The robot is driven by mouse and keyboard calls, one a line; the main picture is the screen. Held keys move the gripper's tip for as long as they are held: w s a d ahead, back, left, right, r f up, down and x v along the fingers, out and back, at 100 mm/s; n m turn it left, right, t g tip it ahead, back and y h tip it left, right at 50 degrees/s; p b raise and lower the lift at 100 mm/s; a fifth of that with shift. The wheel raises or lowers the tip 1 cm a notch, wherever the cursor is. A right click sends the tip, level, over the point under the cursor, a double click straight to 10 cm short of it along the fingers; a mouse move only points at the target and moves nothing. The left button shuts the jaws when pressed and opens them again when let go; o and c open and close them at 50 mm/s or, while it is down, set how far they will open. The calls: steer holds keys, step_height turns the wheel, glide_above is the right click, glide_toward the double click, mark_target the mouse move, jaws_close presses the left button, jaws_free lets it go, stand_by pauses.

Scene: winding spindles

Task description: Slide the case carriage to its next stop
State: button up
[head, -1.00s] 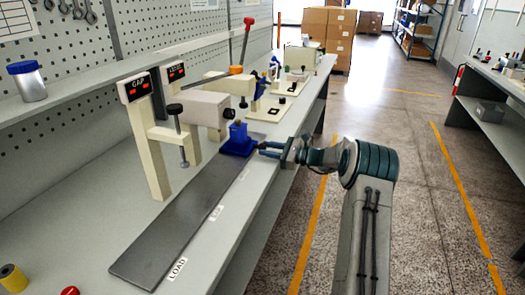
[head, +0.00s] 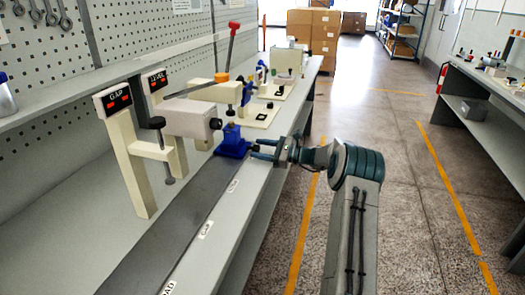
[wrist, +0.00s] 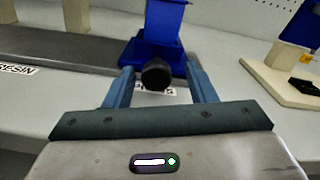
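The blue case carriage (head: 233,143) sits on the dark grey track (head: 165,232), at the far part visible in the head view. In the wrist view the carriage (wrist: 160,35) stands just ahead of my gripper (wrist: 160,72). A round black knob (wrist: 156,74) on its near side lies between my two fingers, with a gap showing on each side. My gripper (head: 262,149) reaches in from the right in the head view. A RESIN label (wrist: 18,69) lies left of the carriage; another label behind the knob is mostly hidden.
Cream posts with GAP and LEVEL displays (head: 117,99) stand left of the track, with a grey box (head: 190,118) beside them. Cream-based fixtures (head: 254,114) stand farther along the bench. The aisle floor (head: 400,150) at right is clear.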

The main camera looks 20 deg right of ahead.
steer(key=v, duration=1.4)
steer(key=shift+d, duration=0.2)
steer(key=shift+s, duration=0.1)
